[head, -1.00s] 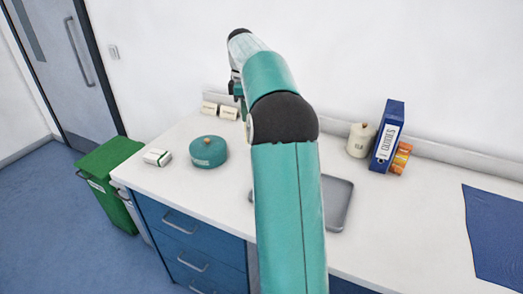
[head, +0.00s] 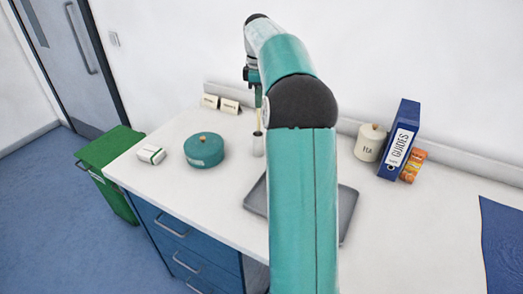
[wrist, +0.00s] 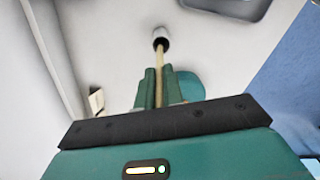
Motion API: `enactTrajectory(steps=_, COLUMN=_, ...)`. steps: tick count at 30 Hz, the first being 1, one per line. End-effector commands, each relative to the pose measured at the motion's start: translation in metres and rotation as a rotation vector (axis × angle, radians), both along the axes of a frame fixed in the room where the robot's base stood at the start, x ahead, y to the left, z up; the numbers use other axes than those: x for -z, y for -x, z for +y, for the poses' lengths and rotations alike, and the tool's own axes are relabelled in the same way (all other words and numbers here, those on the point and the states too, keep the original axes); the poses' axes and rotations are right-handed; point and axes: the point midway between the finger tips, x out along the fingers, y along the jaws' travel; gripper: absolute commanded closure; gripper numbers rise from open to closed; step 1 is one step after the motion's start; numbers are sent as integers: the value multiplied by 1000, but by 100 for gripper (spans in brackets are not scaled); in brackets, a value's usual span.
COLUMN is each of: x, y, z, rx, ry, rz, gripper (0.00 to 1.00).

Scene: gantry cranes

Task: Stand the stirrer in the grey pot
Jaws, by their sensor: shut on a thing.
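The stirrer is a thin pale stick (head: 258,117), upright below my gripper (head: 253,84) in the head view. My gripper is shut on it; in the wrist view the stirrer (wrist: 160,60) runs out between the two teal fingers (wrist: 158,82). The small grey pot (head: 258,147) stands on the white counter beneath it, just left of my arm. In the wrist view the pot (wrist: 164,32) shows a dark mouth, and the stirrer's far end meets it. I cannot tell how deep the tip sits inside.
A teal round tin (head: 204,152) and a white box (head: 151,154) stand left of the pot. Two small cards (head: 229,106) stand behind. A grey tray (head: 347,210) lies partly under my arm.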

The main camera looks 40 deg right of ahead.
Motion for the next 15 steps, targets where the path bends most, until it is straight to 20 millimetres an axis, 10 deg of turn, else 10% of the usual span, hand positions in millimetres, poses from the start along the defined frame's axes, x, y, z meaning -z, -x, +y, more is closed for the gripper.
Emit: enactTrajectory(steps=15, x=59, y=1, z=6, rx=-2, ry=-1, rz=1, gripper=100)
